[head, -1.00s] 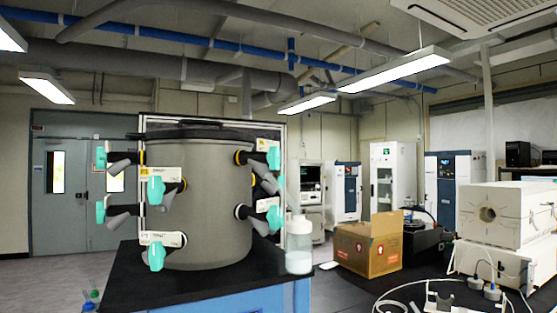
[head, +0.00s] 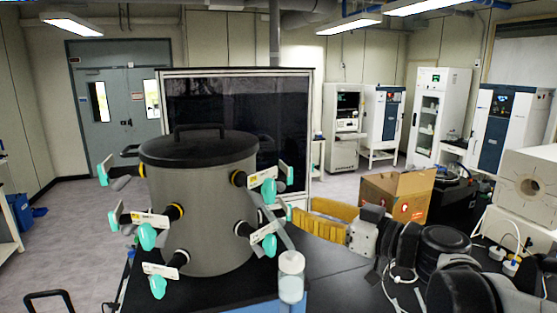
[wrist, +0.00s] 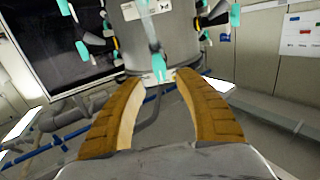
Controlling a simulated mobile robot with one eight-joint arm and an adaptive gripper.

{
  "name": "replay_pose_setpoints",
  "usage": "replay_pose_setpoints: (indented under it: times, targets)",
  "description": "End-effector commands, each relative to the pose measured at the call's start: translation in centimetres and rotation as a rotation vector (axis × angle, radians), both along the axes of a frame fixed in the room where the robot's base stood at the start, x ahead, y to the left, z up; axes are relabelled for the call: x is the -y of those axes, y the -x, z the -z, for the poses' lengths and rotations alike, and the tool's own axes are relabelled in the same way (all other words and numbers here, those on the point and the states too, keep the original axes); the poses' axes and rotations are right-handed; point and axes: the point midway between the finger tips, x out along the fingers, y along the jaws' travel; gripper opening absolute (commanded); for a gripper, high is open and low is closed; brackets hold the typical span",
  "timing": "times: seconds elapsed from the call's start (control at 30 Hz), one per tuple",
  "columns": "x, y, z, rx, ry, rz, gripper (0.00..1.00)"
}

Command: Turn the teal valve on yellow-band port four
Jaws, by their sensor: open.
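The grey drum-shaped chamber (head: 205,225) has a dark lid and several ports with teal valves and white labels. I cannot read which is number four. My gripper (head: 305,214) is right of the chamber, apart from the valves. In the wrist view my gripper (wrist: 156,82) is open and empty, its tan fingers spread. A teal valve (wrist: 155,65) shows beyond the fingertips, between them.
A white-capped bottle (head: 291,280) stands on the black bench right of the chamber, below my gripper. A cardboard box (head: 398,196) and a white furnace block (head: 527,183) are behind at the right. A dark glass panel (head: 238,115) is behind the chamber.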

Motion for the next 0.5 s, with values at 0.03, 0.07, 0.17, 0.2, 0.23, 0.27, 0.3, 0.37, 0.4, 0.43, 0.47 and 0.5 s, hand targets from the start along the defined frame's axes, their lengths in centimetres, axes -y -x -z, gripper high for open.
replay_pose_setpoints:
  times: [0.03, 0.07, 0.17, 0.2, 0.23, 0.27, 0.3, 0.37, 0.4, 0.43, 0.47, 0.5]
  targets:
    - [0.2, -0.3, -1.1, 0.02, -0.007, 0.001, 0.4]
    - [0.2, -0.4, -1.4, 0.03, -0.01, 0.002, 0.4]
    - [-0.1, -1.0, -1.6, 0.043, -0.013, 0.002, 0.4]
    - [-0.5, -1.3, -1.5, 0.044, -0.012, 0.002, 0.4]
    - [-0.8, -1.6, -1.5, 0.043, -0.013, 0.0, 0.4]
    - [-1.2, -1.9, -1.4, 0.042, -0.012, 0.0, 0.4]
    - [-1.8, -2.4, -1.4, 0.042, -0.012, 0.0, 0.4]
    - [-2.7, -3.3, -1.5, 0.041, -0.013, 0.0, 0.4]
    - [-3.3, -3.9, -1.5, 0.041, -0.012, -0.002, 0.4]
    - [-3.8, -4.3, -1.5, 0.041, -0.012, 0.0, 0.4]
    - [-4.2, -4.7, -1.5, 0.041, -0.012, -0.001, 0.4]
    - [-4.7, -5.3, -1.5, 0.041, -0.012, 0.0, 0.4]
